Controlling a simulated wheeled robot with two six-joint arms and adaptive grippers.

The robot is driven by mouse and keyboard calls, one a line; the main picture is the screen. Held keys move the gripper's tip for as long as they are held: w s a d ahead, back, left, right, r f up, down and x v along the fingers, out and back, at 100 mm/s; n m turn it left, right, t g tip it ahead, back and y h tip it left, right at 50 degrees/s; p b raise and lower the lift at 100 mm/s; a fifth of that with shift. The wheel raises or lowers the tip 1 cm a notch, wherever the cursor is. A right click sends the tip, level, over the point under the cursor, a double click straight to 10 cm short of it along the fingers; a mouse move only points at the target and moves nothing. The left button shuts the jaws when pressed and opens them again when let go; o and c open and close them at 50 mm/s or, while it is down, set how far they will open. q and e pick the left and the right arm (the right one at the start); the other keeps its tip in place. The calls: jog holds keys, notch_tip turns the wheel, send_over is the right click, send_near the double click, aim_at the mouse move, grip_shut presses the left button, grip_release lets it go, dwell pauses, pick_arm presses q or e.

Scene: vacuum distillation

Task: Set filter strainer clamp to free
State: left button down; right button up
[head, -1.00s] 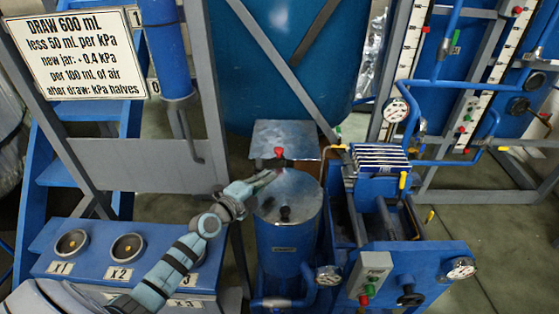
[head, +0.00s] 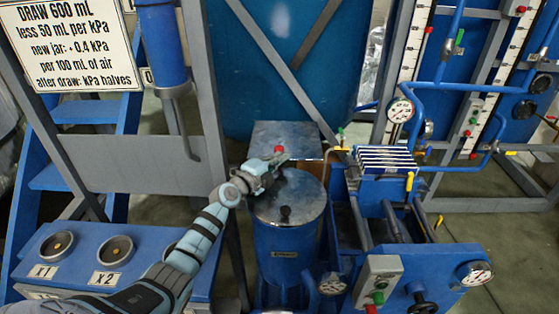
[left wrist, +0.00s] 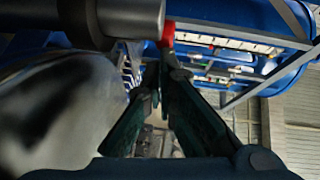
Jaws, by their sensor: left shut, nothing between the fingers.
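A blue upright cylinder with a grey metal lid (head: 287,195) and a dark knob stands at the middle of the head view. It looks like the filter strainer. A small red-tipped part (head: 279,149) sits at the far side of its lid. I cannot tell for sure that this is the clamp's handle. In the left wrist view a red tip (left wrist: 168,33) shows at the end of a grey bar, just past the fingertips. My left gripper (head: 282,160) is shut and empty, right at the red part; contact is unclear. It also shows in the left wrist view (left wrist: 164,76). My right gripper is out of view.
A blue filter press with stacked plates (head: 386,160), a gauge (head: 474,273) and a button box (head: 376,280) stands right of the cylinder. A blue panel with round sockets (head: 116,250) is at the lower left. A grey frame post (head: 203,100) rises behind my left arm.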

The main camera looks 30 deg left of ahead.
pick_arm(q)
jog(key=shift+w+a+r+n+y+p, duration=0.25)
jog(key=shift+r+n+y+p, duration=0.1)
jog(key=shift+p, duration=0.25)
jog(key=shift+w+f+y, duration=0.1)
jog(key=shift+y, duration=0.15)
jog(key=shift+f, duration=0.2)
jog(key=shift+d+r+p, duration=0.1)
jog(key=shift+d+p, duration=0.05)
jog(key=shift+p, duration=0.25)
jog(key=s+d+p, duration=0.1)
jog(key=p, duration=0.1)
jog(key=s+d+r+p, duration=0.1)
jog(key=s+p, duration=0.1)
jog(key=shift+d, duration=0.25)
jog(key=s+p, duration=0.1)
jog(key=s, duration=0.2)
jog(key=s+p, duration=0.1)
jog(key=s, duration=0.2)
jog(key=s+p, duration=0.2)
jog(key=s, duration=0.1)
jog(key=shift+a+r, duration=0.25)
jog(key=shift+r, duration=0.15)
jog(key=shift+s+f, duration=0.15)
jog(key=shift+s, duration=0.25)
